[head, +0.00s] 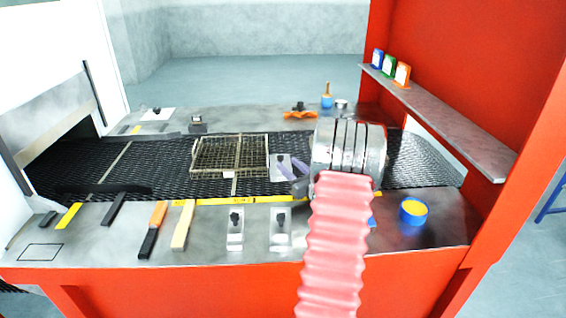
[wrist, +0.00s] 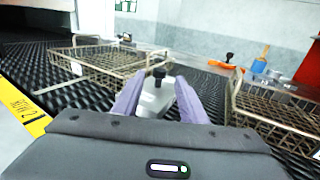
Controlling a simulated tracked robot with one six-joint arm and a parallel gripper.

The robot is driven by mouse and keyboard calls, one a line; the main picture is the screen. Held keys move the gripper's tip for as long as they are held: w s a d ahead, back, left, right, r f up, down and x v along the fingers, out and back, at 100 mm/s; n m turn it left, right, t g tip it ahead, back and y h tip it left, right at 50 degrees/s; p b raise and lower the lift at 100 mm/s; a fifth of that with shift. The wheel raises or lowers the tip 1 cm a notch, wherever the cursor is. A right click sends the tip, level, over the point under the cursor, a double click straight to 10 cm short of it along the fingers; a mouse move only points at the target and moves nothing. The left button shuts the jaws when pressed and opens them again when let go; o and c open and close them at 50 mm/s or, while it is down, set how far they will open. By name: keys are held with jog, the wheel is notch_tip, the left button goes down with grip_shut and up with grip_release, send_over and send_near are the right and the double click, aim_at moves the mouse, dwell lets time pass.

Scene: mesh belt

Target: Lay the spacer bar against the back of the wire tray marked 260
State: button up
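A wire tray (head: 203,157) stands on the mesh belt, left of my gripper. It carries a small white tag (head: 228,175) whose number I cannot read; it also shows at the left in the wrist view (wrist: 100,62). My gripper (head: 280,163) is low over the belt, right of this tray. Its purple fingers (wrist: 159,88) flank a grey metal block with a black knob (wrist: 152,100) and appear closed on its sides. Whether the block touches the belt is unclear. No label shows which piece is the spacer bar.
Another wire tray (wrist: 275,108) stands close on the right. On the front ledge lie two similar knobbed blocks (head: 235,240) (head: 280,240), an orange-and-black tool (head: 153,228), a pale bar (head: 183,225) and a blue tub (head: 413,212). A red post and shelf (head: 450,115) bound the right.

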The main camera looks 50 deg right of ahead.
jog(key=v, duration=0.5)
jog(key=shift+s+a, duration=0.15)
jog(key=shift+s, duration=0.25)
dwell(0.3)
